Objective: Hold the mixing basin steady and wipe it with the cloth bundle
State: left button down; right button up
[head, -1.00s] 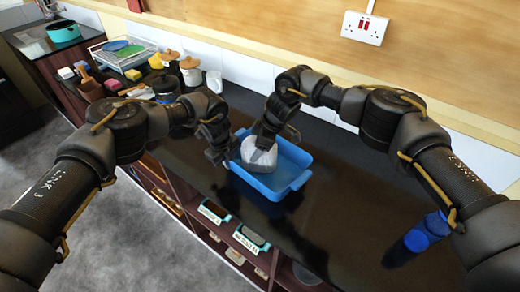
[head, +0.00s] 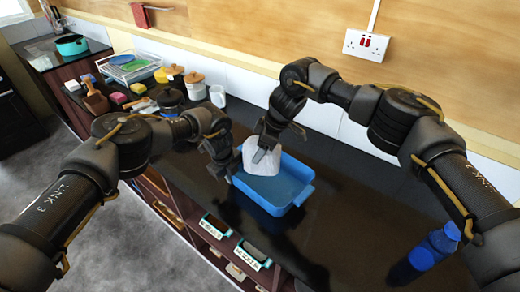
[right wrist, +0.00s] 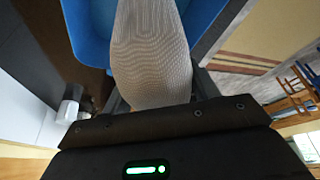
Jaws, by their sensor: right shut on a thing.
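The mixing basin (head: 292,196) is a blue rectangular tub on the dark counter. The cloth bundle (head: 261,158) is a pale, rounded bundle at the basin's back-left part; whether it touches the floor or wall is hidden. My right gripper (head: 266,146) is shut on the bundle from above. In the right wrist view the bundle (right wrist: 150,50) fills the space between the fingers, with blue basin (right wrist: 88,35) on both sides. My left gripper (head: 222,168) is at the basin's left rim; its fingertips are dark and small, so its opening and any contact are unclear.
A white mug (head: 217,96), canisters (head: 195,86) and a dish rack (head: 128,66) stand at the back left. Open shelves with labelled bins (head: 252,255) lie below the front edge. Counter right of the basin is clear.

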pick_arm(q)
jog(key=c, duration=1.6)
grip_release()
jog(key=r, duration=0.8)
jog(key=s+a+r, duration=0.1)
jog(key=r, duration=0.3)
jog(key=shift+s, duration=0.1)
pick_arm(e)
jog(key=shift+r, duration=0.1)
